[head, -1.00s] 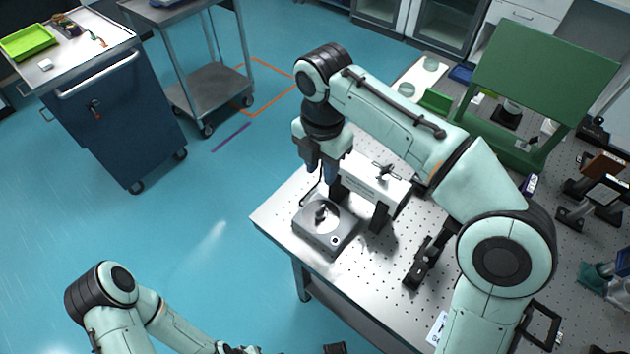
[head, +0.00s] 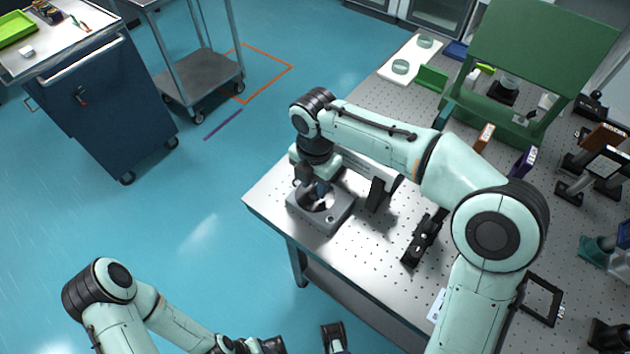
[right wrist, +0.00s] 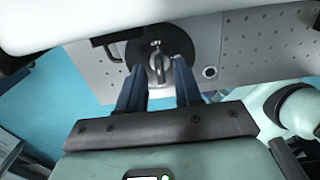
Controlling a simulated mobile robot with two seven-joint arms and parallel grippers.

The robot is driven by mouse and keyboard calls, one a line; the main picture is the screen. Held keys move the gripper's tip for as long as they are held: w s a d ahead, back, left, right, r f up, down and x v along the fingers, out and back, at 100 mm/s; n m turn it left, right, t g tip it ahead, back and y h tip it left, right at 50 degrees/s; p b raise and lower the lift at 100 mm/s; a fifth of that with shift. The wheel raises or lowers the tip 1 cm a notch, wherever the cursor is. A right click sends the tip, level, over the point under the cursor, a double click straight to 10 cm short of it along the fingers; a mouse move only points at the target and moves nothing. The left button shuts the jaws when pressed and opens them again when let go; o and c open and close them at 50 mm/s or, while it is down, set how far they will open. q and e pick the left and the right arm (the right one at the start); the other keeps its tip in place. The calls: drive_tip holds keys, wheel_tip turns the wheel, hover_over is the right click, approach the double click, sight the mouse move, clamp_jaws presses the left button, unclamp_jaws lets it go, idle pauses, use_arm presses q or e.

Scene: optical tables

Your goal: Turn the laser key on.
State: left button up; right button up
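The laser key box (head: 333,217) is a grey box near the left corner of the perforated optical table. On its top is a round dial with the key, which shows in the right wrist view (right wrist: 157,66) as a narrow grip on a pale disc. My right gripper (head: 318,190) points down at the dial and hides most of it in the head view. In the right wrist view its two dark blue fingers (right wrist: 158,68) are apart, one on either side of the key; I cannot tell whether they touch it. My left gripper is only partly visible at the bottom edge of the head view.
A white laser body (head: 372,160) on black mounts stands just behind the box. A black mount (head: 424,240) is right of it. A green panel (head: 545,50) and other optics stand farther back. The floor left of the table is clear up to the blue cabinet (head: 105,105).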

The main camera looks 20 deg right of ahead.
drive_tip(key=shift+c, duration=0.3)
clamp_jaws()
use_arm(q)
drive_tip(key=shift+r, duration=0.15)
use_arm(e)
drive_tip(key=m+p, duration=0.2)
drive_tip(key=m, duration=0.1)
drive_tip(key=shift+r+m, duration=0.15)
drive_tip(key=shift+m, duration=0.15)
drive_tip(key=m+p, duration=0.1)
drive_tip(key=m, duration=0.2)
drive_tip(key=shift+m, duration=0.3)
drive_tip(key=m+p, duration=0.1)
drive_tip(key=m, duration=0.4)
use_arm(q)
drive_tip(key=r, duration=0.1)
drive_tip(key=w+r, duration=0.1)
drive_tip(key=r, duration=0.2)
drive_tip(key=shift+w+r+p, duration=0.35)
drive_tip(key=shift+r+p, duration=0.05)
use_arm(e)
drive_tip(key=m, duration=0.5)
drive_tip(key=shift+m, duration=0.4)
